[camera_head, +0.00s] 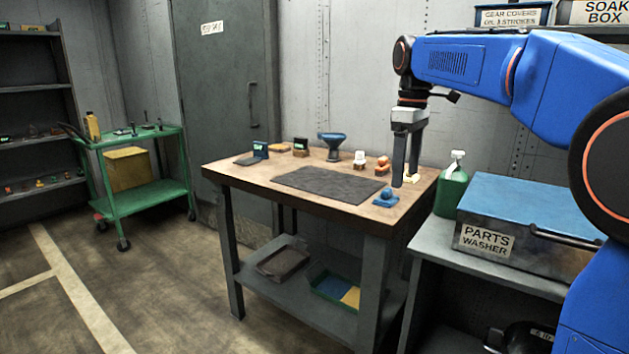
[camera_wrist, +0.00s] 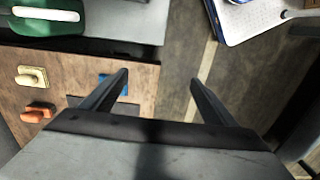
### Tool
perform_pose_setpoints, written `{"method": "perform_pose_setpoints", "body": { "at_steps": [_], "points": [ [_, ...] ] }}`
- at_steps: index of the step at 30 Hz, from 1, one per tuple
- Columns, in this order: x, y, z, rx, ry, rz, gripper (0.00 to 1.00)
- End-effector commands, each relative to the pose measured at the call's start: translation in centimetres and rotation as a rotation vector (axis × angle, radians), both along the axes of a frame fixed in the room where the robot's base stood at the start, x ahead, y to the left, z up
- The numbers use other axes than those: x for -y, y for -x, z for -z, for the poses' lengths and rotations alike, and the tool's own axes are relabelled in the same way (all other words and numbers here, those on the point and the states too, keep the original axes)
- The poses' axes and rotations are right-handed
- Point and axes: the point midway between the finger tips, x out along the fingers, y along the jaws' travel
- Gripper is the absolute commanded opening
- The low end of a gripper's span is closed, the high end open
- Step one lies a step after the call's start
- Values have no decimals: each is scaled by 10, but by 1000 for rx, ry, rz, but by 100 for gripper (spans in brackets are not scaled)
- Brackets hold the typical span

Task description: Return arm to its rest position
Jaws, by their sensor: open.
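My blue arm reaches in from the right in the camera_head view, with its wrist over the right end of the wooden-topped workbench (camera_head: 250,173). My gripper (camera_head: 405,181) hangs pointing down, above the bench's right edge. In the camera_wrist view my gripper (camera_wrist: 159,77) has its two dark fingers well apart, with nothing between them. The bench top (camera_wrist: 70,65) lies under its left finger and the floor shows between the fingers. How high the fingertips are above the bench is hard to tell.
A green bottle (camera_head: 452,188) and a blue-lidded parts washer (camera_head: 520,215) stand right of the bench. A blue piece (camera_head: 386,198), a dark mat (camera_head: 330,184) and several small parts lie on the bench. A green cart (camera_head: 150,195) stands left; floor between is free.

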Motion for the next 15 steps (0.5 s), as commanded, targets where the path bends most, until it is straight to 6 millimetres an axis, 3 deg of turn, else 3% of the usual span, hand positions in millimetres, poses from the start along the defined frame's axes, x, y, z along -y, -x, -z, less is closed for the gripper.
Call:
{"method": "perform_pose_setpoints", "body": {
  "at_steps": [15],
  "points": [
    [12,37,10,45,-7,99,80]
  ]
}}
